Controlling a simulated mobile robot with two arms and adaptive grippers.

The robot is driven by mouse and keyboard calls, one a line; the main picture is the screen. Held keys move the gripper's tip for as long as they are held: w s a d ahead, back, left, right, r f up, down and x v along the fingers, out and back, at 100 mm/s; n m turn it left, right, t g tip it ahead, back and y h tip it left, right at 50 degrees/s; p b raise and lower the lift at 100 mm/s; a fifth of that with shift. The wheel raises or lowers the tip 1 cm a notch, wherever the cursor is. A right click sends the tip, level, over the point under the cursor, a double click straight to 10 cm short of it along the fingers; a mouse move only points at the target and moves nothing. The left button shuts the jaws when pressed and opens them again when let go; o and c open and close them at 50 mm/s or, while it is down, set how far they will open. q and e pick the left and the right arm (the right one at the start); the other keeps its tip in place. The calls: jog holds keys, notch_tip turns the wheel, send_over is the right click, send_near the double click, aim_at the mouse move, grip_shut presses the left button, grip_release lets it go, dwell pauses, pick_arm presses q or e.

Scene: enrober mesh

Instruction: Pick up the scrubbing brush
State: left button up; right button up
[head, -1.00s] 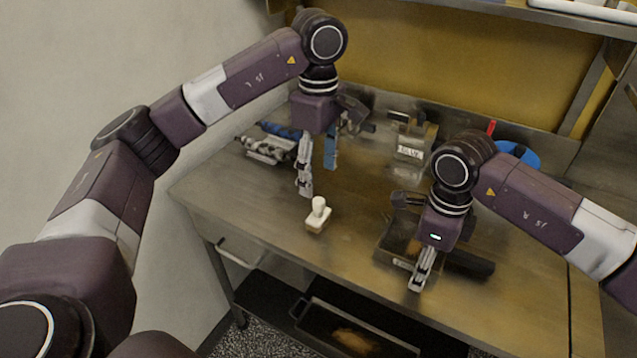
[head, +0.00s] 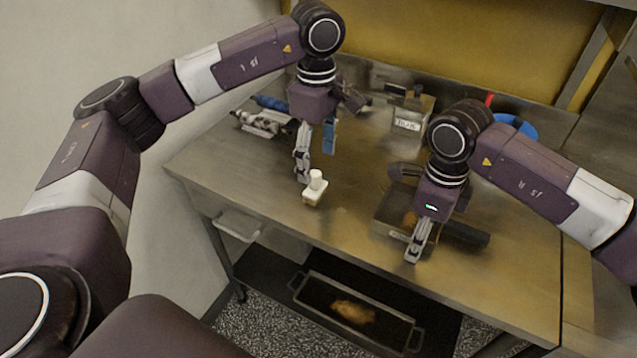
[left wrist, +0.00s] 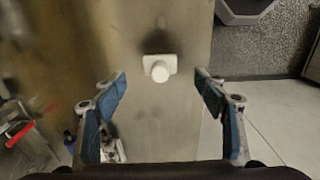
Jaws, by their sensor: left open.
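The scrubbing brush (head: 313,190) is a small white block with an upright round knob handle, standing near the front left edge of the steel table. My left gripper (head: 315,166) points down just behind and above it, open and empty. In the left wrist view the brush (left wrist: 160,69) lies ahead of the spread blue-padded fingers (left wrist: 160,82), roughly centred between them and apart from both. My right gripper (head: 414,248) points down over the front right of the table by a dark tray; its finger gap cannot be made out.
The dark tray (head: 388,231) sits partly behind my right gripper. A labelled metal bin (head: 408,122) stands at the back, and blue and white bottle-like items (head: 262,120) lie at the back left. A blue round thing (head: 520,128) is back right. Table around the brush is clear.

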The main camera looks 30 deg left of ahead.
aim_at(315, 183)
pick_arm(q)
jog(key=f, duration=0.7)
jog(key=shift+a+f, duration=0.25)
jog(key=shift+f, duration=0.1)
jog(key=shift+c, duration=0.2)
jog(key=c, duration=1.3)
notch_tip(315, 183, up, 10)
jog(key=shift+r, duration=0.1)
jog(key=shift+c, duration=0.2)
